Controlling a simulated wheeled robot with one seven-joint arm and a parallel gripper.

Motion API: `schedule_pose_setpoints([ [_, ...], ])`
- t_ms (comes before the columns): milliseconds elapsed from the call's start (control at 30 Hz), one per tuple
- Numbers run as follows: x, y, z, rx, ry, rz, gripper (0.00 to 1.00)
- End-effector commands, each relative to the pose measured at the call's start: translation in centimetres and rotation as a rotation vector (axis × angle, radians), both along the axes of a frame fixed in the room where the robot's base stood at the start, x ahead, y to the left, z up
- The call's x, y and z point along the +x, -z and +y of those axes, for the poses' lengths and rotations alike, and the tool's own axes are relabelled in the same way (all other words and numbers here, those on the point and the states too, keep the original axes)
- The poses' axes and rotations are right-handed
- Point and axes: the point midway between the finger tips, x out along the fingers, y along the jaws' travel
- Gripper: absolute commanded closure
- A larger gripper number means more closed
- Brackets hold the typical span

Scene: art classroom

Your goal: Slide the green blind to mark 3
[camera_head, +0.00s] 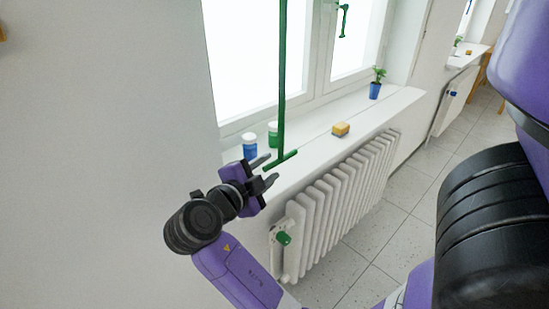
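A thin green rod (282,75) hangs down in front of the left part of the window and ends in a green crossbar (281,159). The blind itself is not clearly seen; the rod runs out of the top of the picture. I can make out no numbered marks. My gripper (270,169) is open, its two dark fingers pointing right toward the left end of the crossbar. The crossbar's left end is close to the fingertips; I cannot tell whether they touch. Nothing shows held between the fingers.
The white sill (313,124) bears a blue jar (250,147), a green jar (273,133), a yellow sponge (341,129) and a plant in a blue pot (375,90). A white radiator (335,205) with a green valve knob (284,238) stands below. A green window handle (343,19) is higher up.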

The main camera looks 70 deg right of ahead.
Motion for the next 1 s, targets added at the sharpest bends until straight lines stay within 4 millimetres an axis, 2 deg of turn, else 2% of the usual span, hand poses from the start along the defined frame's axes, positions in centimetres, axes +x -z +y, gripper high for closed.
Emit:
schedule_pose_setpoints([
  [100, -0.6, 0.2, -1.9, 0.001, 0.004, 0.005, 0.64],
  [300, -0.9, 0.8, -4.2, 0.001, 0.000, 0.003, 0.64],
  [433, -1.1, 1.0, -4.8, 0.000, 0.000, 0.002, 0.64],
  [700, -1.1, 1.1, -4.9, 0.000, -0.002, 0.002, 0.64],
  [900, -1.1, 1.1, -4.9, 0.001, -0.001, 0.002, 1.00],
  [1000, -1.1, 1.2, -4.9, 0.001, 0.000, 0.003, 1.00],
])
